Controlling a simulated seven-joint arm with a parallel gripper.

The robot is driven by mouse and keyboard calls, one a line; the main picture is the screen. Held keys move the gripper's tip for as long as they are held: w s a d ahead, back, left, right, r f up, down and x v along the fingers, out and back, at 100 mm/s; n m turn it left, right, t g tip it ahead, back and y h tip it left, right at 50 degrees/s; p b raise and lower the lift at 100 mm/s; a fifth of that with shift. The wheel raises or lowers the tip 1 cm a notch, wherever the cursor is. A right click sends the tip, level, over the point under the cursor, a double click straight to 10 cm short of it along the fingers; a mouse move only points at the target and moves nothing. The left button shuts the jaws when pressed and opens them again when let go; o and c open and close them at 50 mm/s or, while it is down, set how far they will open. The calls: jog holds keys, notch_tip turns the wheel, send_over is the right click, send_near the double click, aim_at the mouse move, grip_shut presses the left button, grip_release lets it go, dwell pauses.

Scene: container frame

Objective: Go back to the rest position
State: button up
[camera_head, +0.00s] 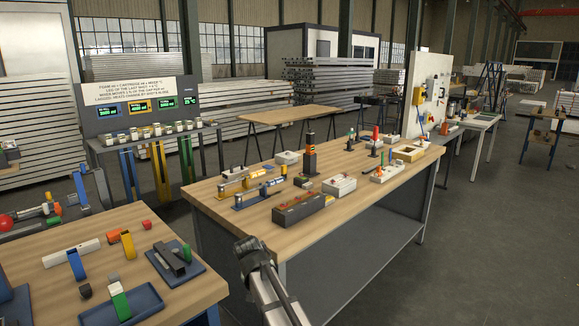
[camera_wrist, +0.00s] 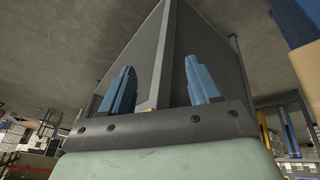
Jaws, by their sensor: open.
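My gripper (camera_wrist: 160,86) shows in the wrist view as two blue fingers standing wide apart with nothing between them. Dark grey panels of a bench or cabinet (camera_wrist: 195,45) fill the view behind the fingers. In the camera_head view my arm rises from the bottom middle, in front of the near side of the middle workbench (camera_head: 330,232). The fingers cannot be made out in that view. No object is seen held.
The middle workbench carries a dark box (camera_head: 300,207), a white box (camera_head: 339,185) and a black tower (camera_head: 310,155). A left table (camera_head: 190,290) holds blue trays (camera_head: 120,308) and coloured parts. A display stand (camera_head: 140,100) stands behind. The floor at right (camera_head: 490,240) is clear.

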jog(key=s+d+f+g, duration=0.2)
jog(key=s+d+f, duration=0.4)
jog(key=f, duration=0.4)
jog(key=s+d+f+g, duration=0.2)
jog(key=s+d+f, duration=0.3)
jog(key=f, duration=0.5)
jog(key=s+d+f+g, duration=0.1)
jog(key=s+d+f, duration=0.5)
jog(key=f, duration=0.4)
jog(key=s+d+f+g, duration=0.2)
jog(key=s+f, duration=0.2)
jog(key=s, duration=0.6)
jog(key=s+d+f+g+y, duration=0.1)
jog(key=s+f, duration=0.4)
jog(key=s, duration=0.5)
jog(key=s+d+f+g, duration=0.2)
jog(key=s+d+f, duration=0.2)
jog(key=s, duration=0.6)
jog(key=shift+s+d+f+m+g+y, duration=0.25)
jog(key=shift+d+f+m+g+y, duration=0.05)
jog(key=shift+d+m+g+y, duration=0.1)
